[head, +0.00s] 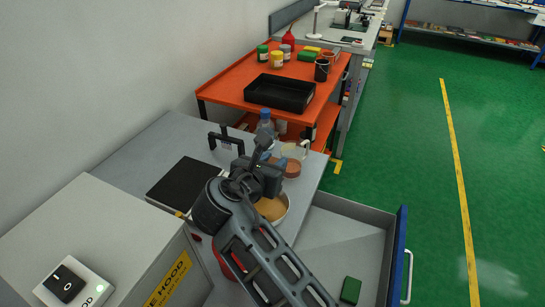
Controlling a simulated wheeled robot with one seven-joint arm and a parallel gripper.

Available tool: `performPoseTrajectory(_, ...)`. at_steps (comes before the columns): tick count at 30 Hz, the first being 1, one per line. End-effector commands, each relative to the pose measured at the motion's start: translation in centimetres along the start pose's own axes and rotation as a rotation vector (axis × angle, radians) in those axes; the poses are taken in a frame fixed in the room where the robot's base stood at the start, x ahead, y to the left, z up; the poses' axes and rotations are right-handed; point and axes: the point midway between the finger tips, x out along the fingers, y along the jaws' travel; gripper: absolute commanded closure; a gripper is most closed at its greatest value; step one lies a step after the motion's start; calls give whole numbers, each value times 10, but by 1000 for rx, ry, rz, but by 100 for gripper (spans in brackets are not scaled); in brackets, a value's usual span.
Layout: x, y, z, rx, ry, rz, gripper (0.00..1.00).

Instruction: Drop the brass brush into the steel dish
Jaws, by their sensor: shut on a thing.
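My gripper (271,184) is over the grey bench, just above and behind a round dish (273,209) with a pale metal-looking rim and a tan inside. This looks like the steel dish, and my arm partly covers it. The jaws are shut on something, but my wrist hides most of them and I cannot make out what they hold. I cannot pick out the brass brush anywhere in view.
A clear bottle with a blue cap (265,118), a glass beaker (296,149) and a brown bowl (292,168) stand close behind my gripper. A black plate (184,184) and black stand (223,139) are left. An open drawer (345,245) holds a green block (350,290).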

Motion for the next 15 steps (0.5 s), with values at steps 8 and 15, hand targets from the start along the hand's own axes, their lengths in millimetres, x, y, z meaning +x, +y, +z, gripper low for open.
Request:
performPoseTrajectory(8,12,1,-29,4,-2,2,98)
performPoseTrajectory(15,14,1,-34,3,-1,2,98)
